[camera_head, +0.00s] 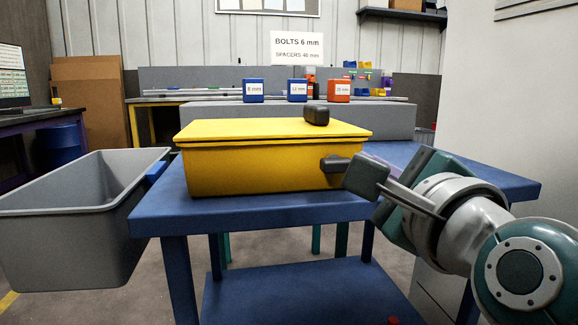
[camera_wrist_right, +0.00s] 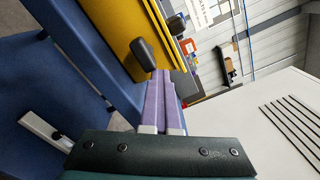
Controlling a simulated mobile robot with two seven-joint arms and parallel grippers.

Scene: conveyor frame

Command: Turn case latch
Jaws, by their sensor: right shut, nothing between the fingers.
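A yellow case (camera_head: 262,165) with a closed lid sits on a blue table. A dark latch (camera_head: 334,163) sticks out from the upper right of its front side. A second dark knob (camera_head: 316,115) stands on the lid. My right gripper (camera_head: 368,156) comes in from the right, just right of the latch, its purple fingers partly hidden behind its own body. In the right wrist view the two fingers (camera_wrist_right: 160,78) lie together, empty, with tips beside the dark latch (camera_wrist_right: 143,55). I cannot tell whether they touch it. My left gripper is not in view.
The blue table (camera_head: 300,208) has bare strips in front of and right of the case. A grey bin (camera_head: 70,230) stands to the left. Blue and orange boxes (camera_head: 297,91) stand on a bench behind. A pale cabinet wall (camera_head: 510,90) rises at the right.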

